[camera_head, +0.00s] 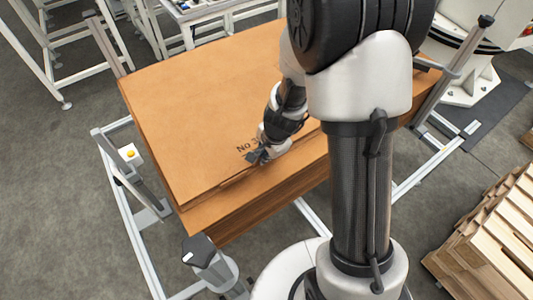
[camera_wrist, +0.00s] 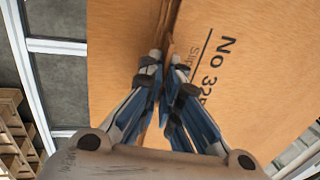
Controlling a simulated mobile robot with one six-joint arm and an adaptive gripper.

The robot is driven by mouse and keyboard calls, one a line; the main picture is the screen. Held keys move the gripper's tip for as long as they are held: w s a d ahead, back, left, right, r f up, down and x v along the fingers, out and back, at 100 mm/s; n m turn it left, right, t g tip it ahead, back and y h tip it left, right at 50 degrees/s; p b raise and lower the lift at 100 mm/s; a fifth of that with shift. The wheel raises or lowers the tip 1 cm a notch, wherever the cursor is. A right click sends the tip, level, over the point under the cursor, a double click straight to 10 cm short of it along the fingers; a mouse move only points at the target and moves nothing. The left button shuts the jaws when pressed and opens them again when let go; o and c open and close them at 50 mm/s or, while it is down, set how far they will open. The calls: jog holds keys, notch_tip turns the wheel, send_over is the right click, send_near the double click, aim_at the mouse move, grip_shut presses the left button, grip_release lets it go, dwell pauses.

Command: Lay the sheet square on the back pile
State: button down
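A large brown slip sheet (camera_head: 205,105) lies over a pile of brown sheets, with printed lettering beginning "No 3" near its front edge. The sheet's lettered part also shows in the wrist view (camera_wrist: 240,45). My gripper (camera_head: 259,156) is at the sheet's front edge beside the lettering. In the wrist view, its blue-grey fingers (camera_wrist: 166,72) are close together, with the sheet's edge running between them. A strip of the pile (camera_head: 240,198) shows in front of that edge, lower than the sheet. My arm hides the sheet's right part, and I cannot see its far right corner.
Grey posts (camera_head: 108,45) stand at the pile's corners, with a white frame (camera_head: 130,215) on the floor around it. A box with a yellow button (camera_head: 130,153) is at the left. Wooden pallets (camera_head: 490,240) are stacked at right. White conveyor framing stands behind.

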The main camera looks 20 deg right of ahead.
jog(key=shift+f, duration=0.55)
jog(key=c, duration=2.3)
grip_release()
jog(key=o, duration=0.6)
jog(key=s+r+n+t, duration=0.1)
jog(key=s+r+n, duration=0.3)
jog(key=r, duration=0.6)
jog(key=s+r+n, duration=0.2)
jog(key=s+r, duration=0.4)
jog(key=r, duration=0.5)
jog(key=s+r+n, duration=0.1)
jog(key=s+n, duration=0.1)
jog(key=s, duration=0.1)
jog(key=s+r+n, duration=0.2)
jog(key=s+n, duration=0.1)
jog(key=s, duration=0.1)
jog(key=s+r+n+h, duration=0.1)
jog(key=s+r+n, duration=0.1)
jog(key=s+n, duration=0.1)
jog(key=shift+s+d+r+t, duration=0.2)
jog(key=shift+s+t, duration=0.2)
jog(key=shift+s, duration=0.25)
